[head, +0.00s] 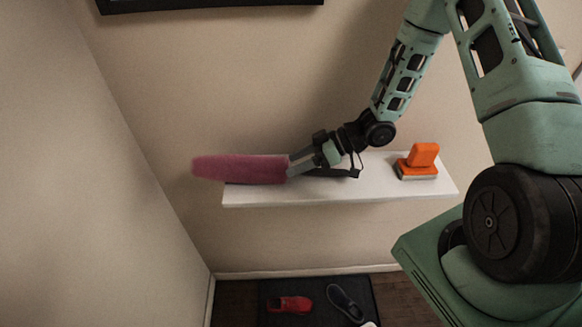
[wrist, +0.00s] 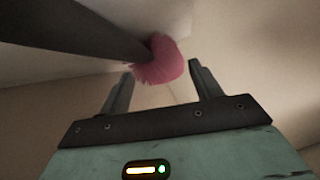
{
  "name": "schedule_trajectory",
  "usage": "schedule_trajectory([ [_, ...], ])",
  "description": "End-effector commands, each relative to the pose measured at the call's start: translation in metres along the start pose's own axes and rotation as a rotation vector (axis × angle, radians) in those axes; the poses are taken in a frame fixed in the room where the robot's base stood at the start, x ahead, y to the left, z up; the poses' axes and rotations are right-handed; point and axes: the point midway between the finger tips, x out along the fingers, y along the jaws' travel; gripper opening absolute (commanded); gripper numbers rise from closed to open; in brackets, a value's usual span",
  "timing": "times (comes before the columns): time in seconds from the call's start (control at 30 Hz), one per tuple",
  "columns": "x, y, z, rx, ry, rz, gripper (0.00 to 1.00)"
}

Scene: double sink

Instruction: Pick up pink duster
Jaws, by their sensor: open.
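The pink duster (head: 240,168) lies along the left part of the white wall shelf, its fuzzy pink head reaching past the shelf's left end. In the wrist view its pink head (wrist: 158,62) shows ahead, with a dark straight bar running to it from the upper left. My gripper (head: 290,168) is at the duster's right end in the head view, low over the shelf. In the wrist view my gripper (wrist: 160,78) is open, its two fingers apart with the pink head beyond and between their tips. The duster's handle is largely hidden by my gripper in the head view.
The white shelf (head: 340,190) is fixed to the beige wall. An orange brush-like object (head: 418,162) stands on its right part. A side wall (head: 110,150) rises close on the left. Below, a dark mat (head: 318,300) holds a red shoe (head: 289,304) and a dark shoe (head: 345,302).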

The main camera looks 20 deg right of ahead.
Motion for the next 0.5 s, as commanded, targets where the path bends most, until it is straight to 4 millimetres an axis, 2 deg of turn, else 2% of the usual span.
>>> schedule_trajectory([
  [0.17,0.011,0.000,-0.003,0.001,0.000,-0.002,0.64],
  [0.4,0.044,0.002,-0.006,0.001,0.000,-0.002,0.64],
  [0.5,0.051,0.003,-0.005,0.001,0.000,-0.001,0.64],
])
